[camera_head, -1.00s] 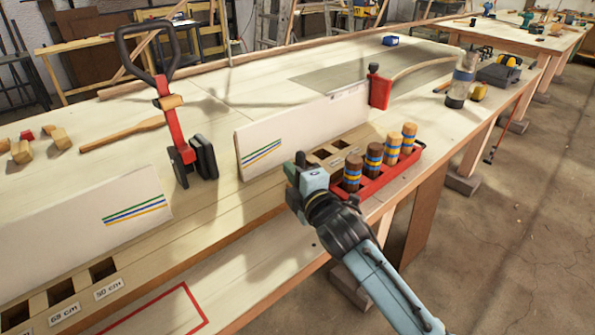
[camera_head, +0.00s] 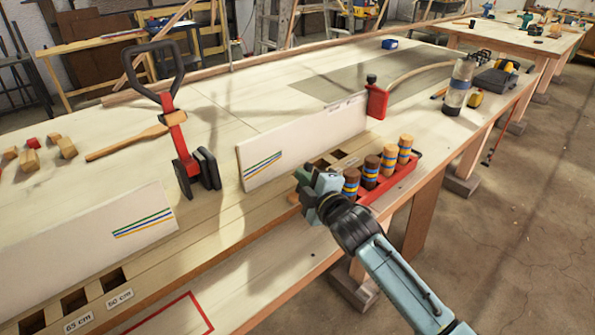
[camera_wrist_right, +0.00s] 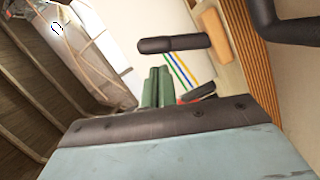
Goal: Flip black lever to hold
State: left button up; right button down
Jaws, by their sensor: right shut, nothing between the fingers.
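The black lever (camera_head: 150,68) is a loop-shaped handle on a red stem. It stands up and leans left above a clamp with two black pads (camera_head: 203,172) between the white boards. In the right wrist view a bent black bar (camera_wrist_right: 290,28) at the top right looks like part of this handle. My right gripper (camera_head: 308,184) is shut and empty over the bench's front rail, in front of the right-hand white board and well right of the lever. Its closed green fingertips (camera_wrist_right: 157,86) show in the wrist view, apart from the bar. My left gripper is not in view.
A red rack (camera_head: 395,180) with several striped wooden pegs stands close right of my right gripper. White boards (camera_head: 300,140) with coloured stripes flank the clamp. A wooden mallet-like stick (camera_head: 125,143) lies behind it. A clear bottle (camera_head: 457,88) stands further right.

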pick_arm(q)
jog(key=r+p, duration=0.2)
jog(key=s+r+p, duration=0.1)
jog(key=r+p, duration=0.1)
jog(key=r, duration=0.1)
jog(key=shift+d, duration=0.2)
pick_arm(e)
jog(key=s+d+r+m, duration=0.1)
jog(key=s+d+r, duration=0.1)
jog(key=s, duration=0.8)
jog(key=shift+s+r+m, duration=0.3)
jog(key=shift+s, duration=0.05)
